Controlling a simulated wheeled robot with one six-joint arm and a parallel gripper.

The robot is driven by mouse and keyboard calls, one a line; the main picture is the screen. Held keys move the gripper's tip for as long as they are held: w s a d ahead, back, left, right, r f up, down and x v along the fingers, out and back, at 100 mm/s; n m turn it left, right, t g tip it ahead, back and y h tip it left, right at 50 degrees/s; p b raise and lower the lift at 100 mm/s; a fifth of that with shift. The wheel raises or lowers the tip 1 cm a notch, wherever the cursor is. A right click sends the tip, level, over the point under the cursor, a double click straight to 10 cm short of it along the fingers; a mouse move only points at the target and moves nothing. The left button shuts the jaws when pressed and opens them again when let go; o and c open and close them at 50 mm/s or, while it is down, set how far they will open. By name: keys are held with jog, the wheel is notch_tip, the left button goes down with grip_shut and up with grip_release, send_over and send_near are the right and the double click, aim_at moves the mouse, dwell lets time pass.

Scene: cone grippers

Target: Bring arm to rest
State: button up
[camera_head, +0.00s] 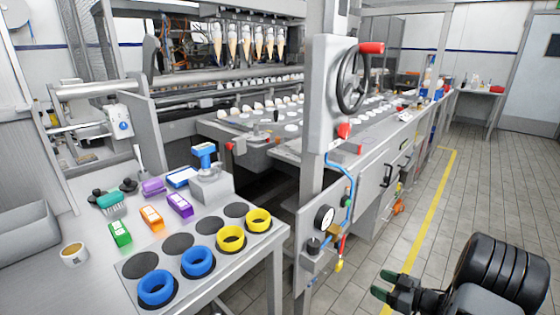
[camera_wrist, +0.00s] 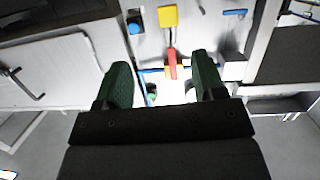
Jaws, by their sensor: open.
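My gripper (camera_head: 385,285) shows at the lower right of the head view, low over the tiled floor and to the right of the table. In the wrist view my gripper (camera_wrist: 164,85) has its two green fingers spread apart with nothing between them. Beyond the fingers, the wrist view shows a red and yellow fitting (camera_wrist: 172,66), apart from the fingers. My dark arm link (camera_head: 500,275) fills the lower right corner of the head view.
The grey table (camera_head: 110,285) holds blue rings (camera_head: 157,288), yellow rings (camera_head: 231,238), coloured boxes (camera_head: 180,205) and a cup (camera_head: 74,254). The machine (camera_head: 345,195) with gauge, handwheel (camera_head: 353,80) and blue hose stands beyond my gripper. Open tiled floor (camera_head: 490,190) lies to the right.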

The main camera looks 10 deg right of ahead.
jog(key=d+f+m+g+h+p, duration=0.2)
jog(key=d+f+m+g+h, duration=0.3)
jog(key=d+h, duration=0.55)
jog(key=s+a+r+m+g+h+p, duration=0.3)
jog(key=s+r+m+h+p, duration=0.15)
jog(key=r, duration=0.75)
jog(key=s+a+r+y+p, duration=0.2)
jog(key=s+a+r+p, duration=0.2)
jog(key=a+r+p, duration=0.4)
jog(key=s+a+r+n+y+p, duration=0.1)
jog(key=s+a+r+y+p, duration=0.2)
jog(key=a+r, duration=1.6)
jog(key=p+v, duration=0.4)
jog(key=p, duration=0.1)
jog(key=shift+s, duration=0.4)
jog(key=shift+r, duration=0.1)
